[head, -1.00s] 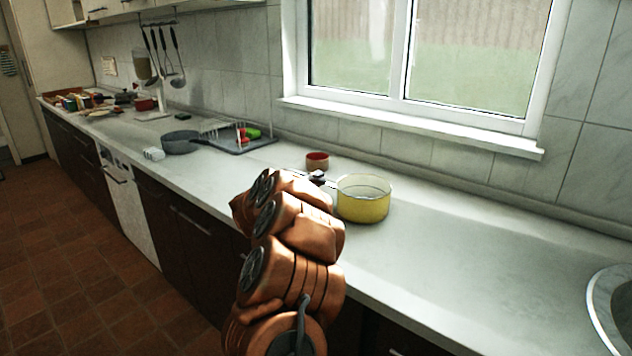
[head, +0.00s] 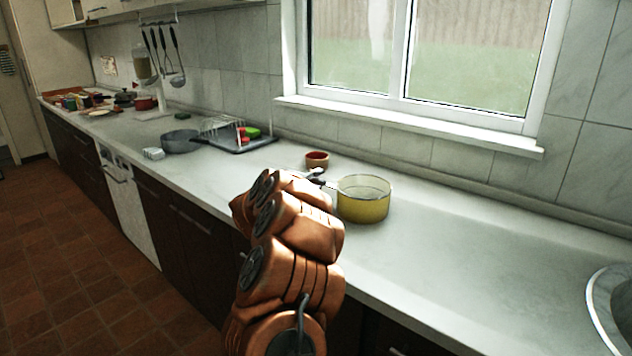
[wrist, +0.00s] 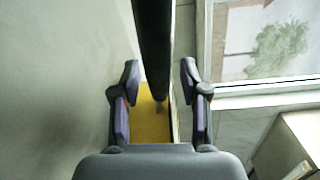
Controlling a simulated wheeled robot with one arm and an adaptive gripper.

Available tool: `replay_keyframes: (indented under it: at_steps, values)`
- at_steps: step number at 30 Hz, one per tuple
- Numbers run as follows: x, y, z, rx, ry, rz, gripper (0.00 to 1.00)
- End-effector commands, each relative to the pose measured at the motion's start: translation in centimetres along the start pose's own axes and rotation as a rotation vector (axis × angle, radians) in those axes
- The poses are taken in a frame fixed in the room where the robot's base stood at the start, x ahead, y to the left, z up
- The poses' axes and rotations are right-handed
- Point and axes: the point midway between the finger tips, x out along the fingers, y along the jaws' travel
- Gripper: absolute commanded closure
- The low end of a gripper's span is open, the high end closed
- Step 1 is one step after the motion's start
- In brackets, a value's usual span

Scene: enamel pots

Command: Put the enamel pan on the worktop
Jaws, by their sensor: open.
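The yellow enamel pan (head: 363,208) stands upright on the pale worktop (head: 455,255), just right of my arm's end. My gripper (head: 318,177) is at the pan's left side, partly hidden behind my copper-coloured arm. In the wrist view my gripper (wrist: 159,78) is open, with one finger on each side of a dark bar that looks like the pan's handle. Gaps show between the bar and both fingers. A strip of the yellow pan (wrist: 148,122) shows behind the bar.
A small red-topped pot (head: 317,160) stands close behind my gripper. A grey pan (head: 181,142) and a dish rack (head: 222,128) are farther left. A sink (head: 606,310) is at the right edge. The worktop right of the yellow pan is clear.

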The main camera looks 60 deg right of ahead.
Motion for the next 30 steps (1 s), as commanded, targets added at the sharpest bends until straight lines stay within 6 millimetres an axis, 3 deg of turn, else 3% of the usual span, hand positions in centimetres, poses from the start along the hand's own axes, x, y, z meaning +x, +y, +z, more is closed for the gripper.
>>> replay_keyframes:
  at_steps: [5, 21, 30]
  values:
    - [-0.7, -0.1, 0.1, 0.000, -0.002, 0.002, 0.56]
    - [-9.2, -0.2, 0.1, 0.002, -0.003, 0.001, 0.56]
    - [-11.9, -0.2, 0.1, 0.000, -0.001, 0.001, 0.56]
